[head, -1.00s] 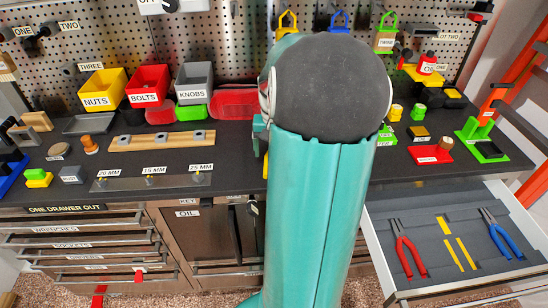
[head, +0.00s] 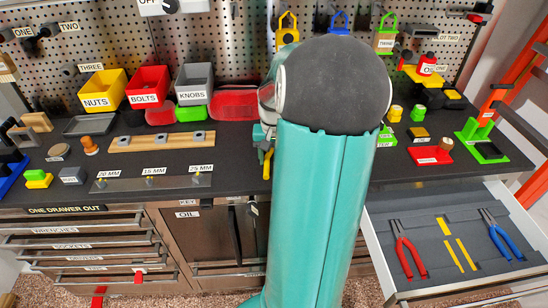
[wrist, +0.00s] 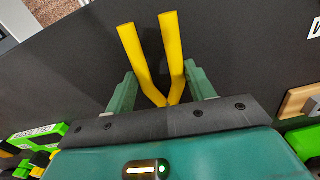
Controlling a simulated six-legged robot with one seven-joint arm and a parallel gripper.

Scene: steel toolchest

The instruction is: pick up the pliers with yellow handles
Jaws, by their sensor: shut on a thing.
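The pliers with yellow handles (wrist: 172,58) are between the two green fingers of my gripper (wrist: 163,95) in the wrist view. My gripper is shut on them. The two handles spread apart away from the gripper, and the pliers' head is hidden. In the head view the yellow handles (head: 267,164) hang below my gripper (head: 265,135), in front of the workbench top, partly hidden by my arm.
The open drawer (head: 379,258) at right holds red pliers (head: 407,249), blue pliers (head: 500,234) and a yellow pliers-shaped marking (head: 462,254). The workbench (head: 235,150) carries bins, a wooden rail (head: 160,141) and several blocks. My arm hides the bench's middle.

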